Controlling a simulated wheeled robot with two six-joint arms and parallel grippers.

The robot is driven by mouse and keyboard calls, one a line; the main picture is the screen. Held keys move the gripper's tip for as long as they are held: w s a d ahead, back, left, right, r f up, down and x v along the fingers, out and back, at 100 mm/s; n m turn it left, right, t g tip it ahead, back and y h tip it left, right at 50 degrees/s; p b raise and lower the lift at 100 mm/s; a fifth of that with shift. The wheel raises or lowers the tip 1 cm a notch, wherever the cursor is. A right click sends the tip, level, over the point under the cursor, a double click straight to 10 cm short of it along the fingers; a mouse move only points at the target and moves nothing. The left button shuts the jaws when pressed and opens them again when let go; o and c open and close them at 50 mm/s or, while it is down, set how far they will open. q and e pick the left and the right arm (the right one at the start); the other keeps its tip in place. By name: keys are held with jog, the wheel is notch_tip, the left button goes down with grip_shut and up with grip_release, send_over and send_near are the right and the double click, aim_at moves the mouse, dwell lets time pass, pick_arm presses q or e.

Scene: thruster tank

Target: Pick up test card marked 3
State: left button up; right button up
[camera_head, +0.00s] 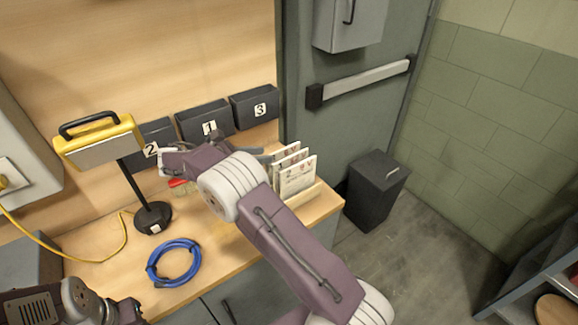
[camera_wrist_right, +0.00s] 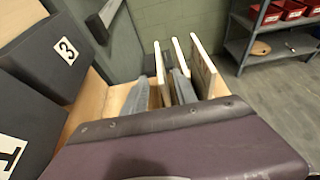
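Three upright white cards stand in a wooden rack; the front card (camera_head: 297,178) bears print too small to read, so I cannot tell which is marked 3. In the right wrist view the card edges (camera_wrist_right: 204,68) point toward me. My right gripper (camera_wrist_right: 162,95) is open, with its grey fingers at the cards. The leftmost card (camera_wrist_right: 158,75) appears between the fingers; contact is unclear. In the head view my right wrist hides most of that gripper. My left arm is at the bottom left, and its gripper (camera_head: 128,311) is too cut off to read.
Dark bins marked 2, 1 and 3 (camera_head: 255,106) line the wall behind. A yellow-topped device (camera_head: 100,140) on a black stand and a blue cable coil (camera_head: 173,262) occupy the wooden bench. A black bin (camera_head: 376,190) stands on the floor beside the bench.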

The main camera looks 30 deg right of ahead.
aim_at(283, 154)
jog(key=x, duration=0.9)
jog(key=shift+f, duration=0.15)
grip_shut()
dwell(1.2)
